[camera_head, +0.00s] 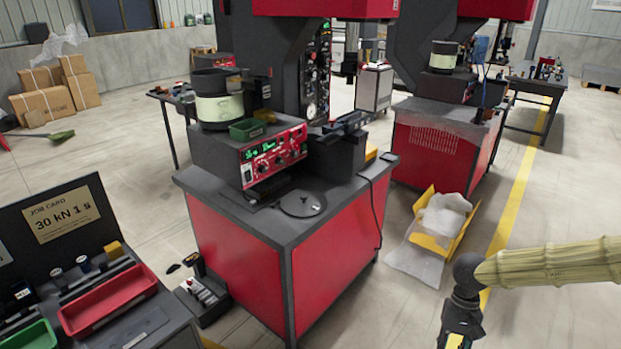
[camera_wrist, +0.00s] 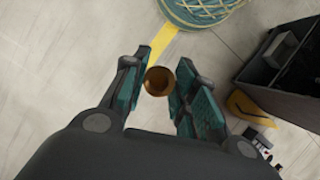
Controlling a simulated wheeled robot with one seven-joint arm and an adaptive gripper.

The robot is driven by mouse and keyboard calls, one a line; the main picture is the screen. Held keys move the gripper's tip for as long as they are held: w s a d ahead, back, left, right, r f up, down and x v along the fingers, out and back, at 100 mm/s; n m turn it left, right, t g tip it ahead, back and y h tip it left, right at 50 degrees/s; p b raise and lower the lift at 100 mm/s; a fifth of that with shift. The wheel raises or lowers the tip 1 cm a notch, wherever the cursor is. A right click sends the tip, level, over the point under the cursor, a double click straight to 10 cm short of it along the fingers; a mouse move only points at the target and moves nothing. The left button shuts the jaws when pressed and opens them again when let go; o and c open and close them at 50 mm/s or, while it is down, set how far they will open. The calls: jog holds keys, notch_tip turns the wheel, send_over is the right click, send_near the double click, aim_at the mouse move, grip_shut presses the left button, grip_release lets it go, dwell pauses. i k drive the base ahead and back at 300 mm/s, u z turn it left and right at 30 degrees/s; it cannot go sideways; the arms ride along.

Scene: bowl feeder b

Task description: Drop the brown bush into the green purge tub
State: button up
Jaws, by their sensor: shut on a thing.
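A brown bush (camera_wrist: 159,81), round with a dark hollow middle, sits between the fingers of my gripper (camera_wrist: 158,84) in the wrist view. The fingers are shut on it, and it is over the floor. A small green tub (camera_head: 247,129) sits in front of the bowl feeder (camera_head: 218,107), on top of the red-fronted control box (camera_head: 272,153). Its inside is hard to make out. A green tray (camera_head: 30,336) is also partly visible at the lower left.
The red machine cabinet (camera_head: 245,271) stands in the middle. A job-card stand with a red tray (camera_head: 108,298) is at the lower left. A yellow crate (camera_head: 447,238) with clear wrap lies on the floor. A dark open box (camera_wrist: 262,75) and a round teal mesh thing (camera_wrist: 200,12) show in the wrist view.

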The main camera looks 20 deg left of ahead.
aim_at(254, 134)
jog(key=u, duration=1.15)
jog(key=i, duration=1)
